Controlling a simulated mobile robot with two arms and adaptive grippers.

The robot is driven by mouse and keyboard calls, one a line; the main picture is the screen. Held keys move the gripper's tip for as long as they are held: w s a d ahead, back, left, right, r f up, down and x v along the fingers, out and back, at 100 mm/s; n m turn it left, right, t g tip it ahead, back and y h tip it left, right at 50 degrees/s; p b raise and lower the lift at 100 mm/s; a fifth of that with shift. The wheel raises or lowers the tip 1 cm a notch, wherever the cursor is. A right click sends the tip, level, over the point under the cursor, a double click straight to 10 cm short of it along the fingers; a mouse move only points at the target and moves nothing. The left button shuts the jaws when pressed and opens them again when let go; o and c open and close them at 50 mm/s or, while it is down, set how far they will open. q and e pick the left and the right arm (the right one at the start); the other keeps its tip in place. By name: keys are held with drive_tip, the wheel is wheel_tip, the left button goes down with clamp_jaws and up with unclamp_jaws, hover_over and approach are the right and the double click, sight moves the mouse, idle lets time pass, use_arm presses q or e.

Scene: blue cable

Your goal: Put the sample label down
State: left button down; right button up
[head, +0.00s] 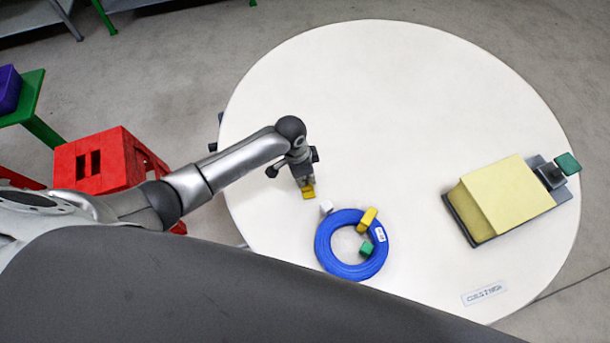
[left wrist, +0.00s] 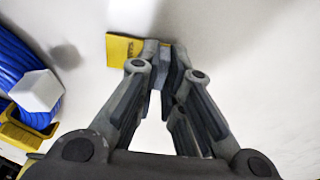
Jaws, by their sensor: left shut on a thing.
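The sample label is a small yellow piece (head: 308,193) at the tip of my left gripper (head: 303,181), over the left part of the round white table. In the left wrist view the yellow label (left wrist: 122,48) sticks out to the left from between the fingertips (left wrist: 163,50), which are shut on it. I cannot tell whether the label touches the table. My right gripper is not in view.
A blue cable coil (head: 325,250) lies on the white table (head: 400,90), with a yellow piece (head: 367,218), a white block (head: 326,206) and a green block (head: 366,249) at it. A yellow-topped device (head: 505,195) stands right. The table's middle and back are clear.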

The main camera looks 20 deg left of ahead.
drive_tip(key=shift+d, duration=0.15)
use_arm(q)
drive_tip(key=shift+f, duration=0.2)
drive_tip(key=c, duration=1.6)
unclamp_jaws()
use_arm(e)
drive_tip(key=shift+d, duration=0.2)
use_arm(q)
drive_tip(key=shift+o, duration=0.2)
drive_tip(key=shift+r, duration=0.1)
wheel_tip(320, 180, up, 12)
drive_tip(key=a, duration=0.1)
drive_tip(key=shift+s+a, duration=0.3)
drive_tip(key=shift+s, duration=0.15)
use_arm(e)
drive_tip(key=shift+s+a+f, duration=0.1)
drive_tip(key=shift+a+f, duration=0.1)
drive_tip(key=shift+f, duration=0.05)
